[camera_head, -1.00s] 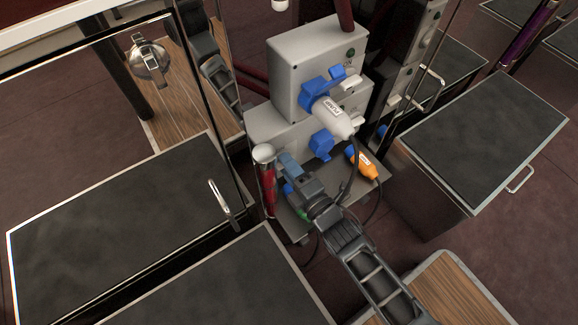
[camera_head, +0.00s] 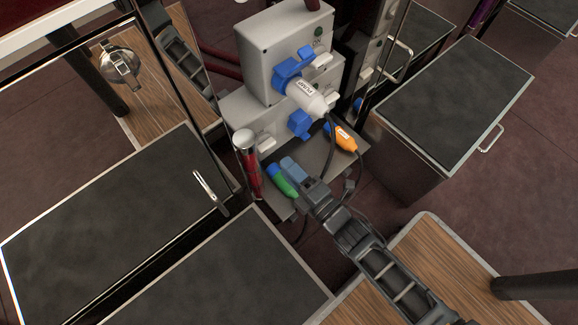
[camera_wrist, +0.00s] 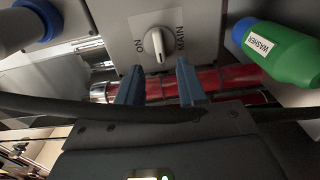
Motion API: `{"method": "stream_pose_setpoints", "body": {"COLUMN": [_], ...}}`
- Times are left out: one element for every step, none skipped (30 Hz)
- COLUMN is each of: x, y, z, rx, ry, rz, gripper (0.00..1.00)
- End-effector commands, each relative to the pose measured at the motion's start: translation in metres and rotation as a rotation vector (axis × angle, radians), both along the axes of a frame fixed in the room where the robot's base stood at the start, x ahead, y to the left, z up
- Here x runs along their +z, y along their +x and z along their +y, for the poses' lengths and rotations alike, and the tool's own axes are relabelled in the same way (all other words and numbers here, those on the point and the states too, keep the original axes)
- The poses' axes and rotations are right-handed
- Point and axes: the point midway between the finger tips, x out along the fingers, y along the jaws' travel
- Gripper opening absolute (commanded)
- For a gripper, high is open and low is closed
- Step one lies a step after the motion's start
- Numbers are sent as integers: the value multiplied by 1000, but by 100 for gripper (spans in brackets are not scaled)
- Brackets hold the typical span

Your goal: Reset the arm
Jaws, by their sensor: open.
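My gripper (camera_head: 291,166) is open and empty, with its blue-grey fingers pointing towards the grey pump box (camera_head: 285,55). In the wrist view, the two fingers (camera_wrist: 160,84) stand apart below a white rotary knob (camera_wrist: 156,46) marked ON and MAIN. There is a gap between fingers and knob, and the fingers hold nothing. A white plug labelled PUMP (camera_head: 306,97) sits in a blue socket on the box. A green plug labelled WASHER (camera_wrist: 280,52) is beside the right finger, and an orange plug (camera_head: 341,137) lies on the grey shelf.
A red cylinder with a chrome top (camera_head: 247,165) stands left of my gripper. Dark cables hang around my wrist. Dark-topped cabinets stand left (camera_head: 110,225) and right (camera_head: 455,105), with a wood-topped surface (camera_head: 435,262) at lower right. Dark floor lies open at far right.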

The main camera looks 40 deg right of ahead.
Motion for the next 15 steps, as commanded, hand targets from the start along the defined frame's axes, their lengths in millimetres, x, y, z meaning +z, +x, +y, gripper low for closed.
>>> {"method": "stream_pose_setpoints", "body": {"x": [0,0,0,0,0,0,0,0,0,0,1,2,3,5,8], "y": [0,0,0,0,0,0,0,0,0,0,-2,-5,-9,-13,-21], "z": [0,0,0,0,0,0,0,0,0,0,1,2,3,4,6], "rx": [0,0,0,0,0,0,0,0,0,0,-1,-2,-3,-5,-9], "ry": [0,0,0,0,0,0,0,0,1,3,9,22,38,59,97], "rz": [0,0,0,0,0,0,0,0,0,0,1,3,5,8,14], "gripper": [40,40,40,40,40,40,40,40,40,40,40,40,40,40,40]}}
